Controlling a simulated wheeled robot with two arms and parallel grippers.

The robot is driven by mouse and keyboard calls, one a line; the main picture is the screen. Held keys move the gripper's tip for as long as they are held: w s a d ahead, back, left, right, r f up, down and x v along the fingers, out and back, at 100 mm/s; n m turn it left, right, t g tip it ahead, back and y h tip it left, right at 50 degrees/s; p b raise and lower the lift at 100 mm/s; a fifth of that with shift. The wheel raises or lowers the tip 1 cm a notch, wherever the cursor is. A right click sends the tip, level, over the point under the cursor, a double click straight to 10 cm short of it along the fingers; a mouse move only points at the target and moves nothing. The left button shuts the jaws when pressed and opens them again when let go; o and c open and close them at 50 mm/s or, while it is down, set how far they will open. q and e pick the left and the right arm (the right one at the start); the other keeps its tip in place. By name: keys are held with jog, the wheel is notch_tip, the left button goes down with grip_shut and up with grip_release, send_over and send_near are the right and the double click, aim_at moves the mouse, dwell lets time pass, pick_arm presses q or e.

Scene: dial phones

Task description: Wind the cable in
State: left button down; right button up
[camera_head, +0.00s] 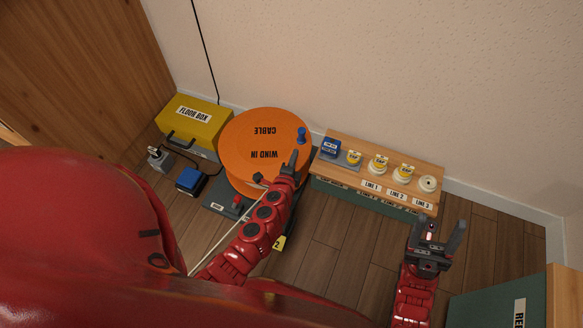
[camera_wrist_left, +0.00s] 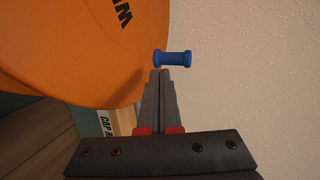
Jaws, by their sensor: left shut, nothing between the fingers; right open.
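The orange cable drum (camera_head: 252,140) stands on a dark base near the wall, with "CABLE" and "WIND IN" on its face. A blue crank knob (camera_head: 301,134) sticks up near the drum's right edge. My left gripper (camera_head: 293,158) is shut and empty over the drum's right side, just short of the knob. In the left wrist view the blue knob (camera_wrist_left: 172,58) lies just beyond the closed fingertips (camera_wrist_left: 160,74); whether they touch it I cannot tell. A pale cable (camera_head: 212,246) runs from the drum toward my body. My right gripper (camera_head: 439,236) is open and empty above the floor at right.
A yellow floor box (camera_head: 193,122) stands left of the drum, with a blue block (camera_head: 191,181) before it. A wooden shelf (camera_head: 425,170) with several labelled knobs stands to the right. A green box (camera_head: 495,305) is at lower right. Floor between is clear.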

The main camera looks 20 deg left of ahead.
aim_at(300, 139)
pick_arm(q)
jog(key=shift+w+a+f, duration=0.1)
jog(key=shift+w+a, duration=0.05)
jog(key=shift+w, duration=1.1)
jog(key=shift+w+a+f, duration=0.1)
jog(key=shift+w+a, duration=0.05)
jog(key=shift+w, duration=1.05)
jog(key=shift+b, duration=0.35)
